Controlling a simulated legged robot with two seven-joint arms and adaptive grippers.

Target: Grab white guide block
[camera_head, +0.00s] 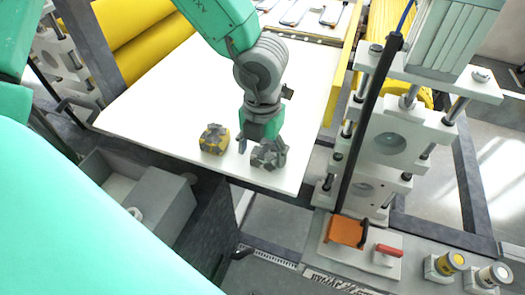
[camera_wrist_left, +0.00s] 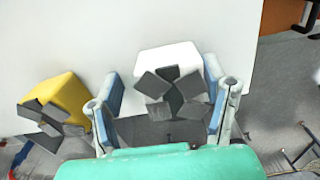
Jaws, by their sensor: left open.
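The white guide block (camera_wrist_left: 165,58) sits on the white tabletop near its front edge, with dark grey flaps on the side facing the wrist camera. In the head view, its grey flaps (camera_head: 268,156) show under my left gripper (camera_head: 263,148). The left gripper is open; in the left wrist view its two blue-padded fingers (camera_wrist_left: 163,98) stand on either side of the block. I cannot tell whether either finger touches it. My right gripper is not in view.
A yellow block (camera_head: 214,139) with similar grey flaps stands close to the left of the gripper; it also shows in the left wrist view (camera_wrist_left: 62,100). A press with white plates (camera_head: 388,140) stands right of the table (camera_head: 165,100). The tabletop's left part is clear.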

